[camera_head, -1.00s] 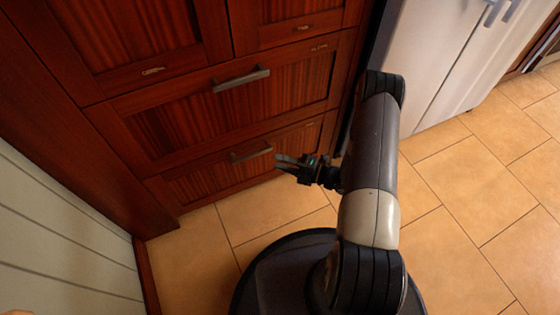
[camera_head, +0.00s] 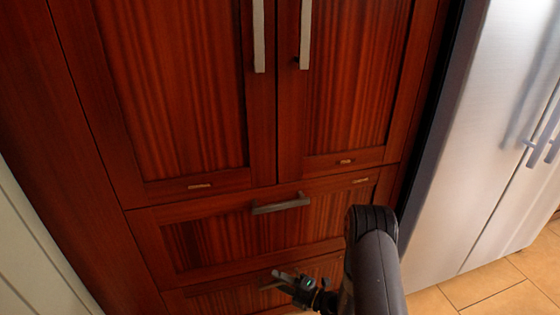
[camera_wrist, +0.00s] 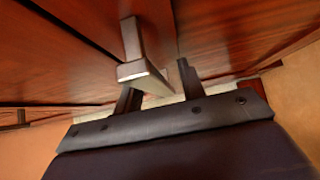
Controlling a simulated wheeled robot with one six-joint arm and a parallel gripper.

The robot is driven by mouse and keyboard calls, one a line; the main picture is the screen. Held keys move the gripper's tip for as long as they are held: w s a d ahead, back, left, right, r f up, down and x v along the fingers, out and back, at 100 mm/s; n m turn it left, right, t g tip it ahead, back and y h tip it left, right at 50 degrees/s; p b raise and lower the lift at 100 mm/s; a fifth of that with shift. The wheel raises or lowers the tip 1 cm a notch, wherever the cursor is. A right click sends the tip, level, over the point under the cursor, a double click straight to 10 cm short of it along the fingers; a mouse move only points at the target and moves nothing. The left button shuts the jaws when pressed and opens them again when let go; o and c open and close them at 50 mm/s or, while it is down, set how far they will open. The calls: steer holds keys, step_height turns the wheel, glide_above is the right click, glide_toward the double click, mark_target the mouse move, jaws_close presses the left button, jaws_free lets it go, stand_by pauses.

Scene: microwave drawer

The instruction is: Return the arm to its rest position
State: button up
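My gripper (camera_head: 281,277) is in front of the lower drawer (camera_head: 215,299), at the bottom of the head view. In the wrist view its two dark fingers (camera_wrist: 157,90) stand apart, so it is open. A metal bar handle (camera_wrist: 133,40) shows just ahead of and partly between the fingers. I cannot tell whether they touch it. My arm (camera_head: 372,265) rises at the lower right of the head view and is cut off by the bottom edge. The lower drawer looks closed.
An upper drawer with a bar handle (camera_head: 281,203) is closed. Two tall cabinet doors (camera_head: 175,80) above are closed. A steel fridge (camera_head: 480,150) stands to the right. Tiled floor (camera_head: 490,290) is clear at the lower right. A pale panelled wall (camera_head: 30,255) is at the left.

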steer(key=shift+s+d+p, duration=0.3)
steer(key=shift+s+p, duration=0.05)
steer(key=shift+s, duration=0.6)
steer(key=shift+w, duration=0.1)
